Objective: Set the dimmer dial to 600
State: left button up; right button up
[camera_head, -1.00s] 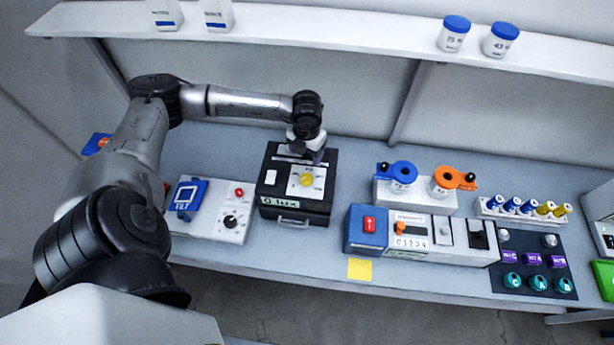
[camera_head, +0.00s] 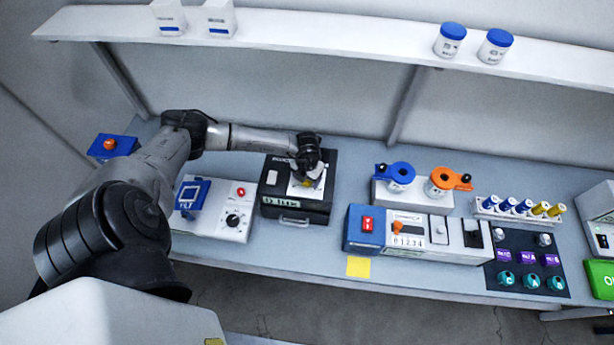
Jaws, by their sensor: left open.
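The dimmer is a black box (camera_head: 310,208) with a drawer handle at its front, standing left of centre on the bench. Its yellow dial (camera_head: 308,183) sits on a pale plate on top and is mostly hidden under my left gripper (camera_head: 309,178). The gripper reaches in from the left and points down, right at the dial. Its jaws are open, and I cannot tell whether they touch the dial. A small readout on the box front (camera_head: 279,201) shows digits too small to read surely. My right gripper is out of view.
A shelf (camera_head: 330,33) runs above the bench.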

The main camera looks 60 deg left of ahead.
pick_arm(q)
jog(key=shift+f, duration=0.15)
jog(key=c, duration=0.9)
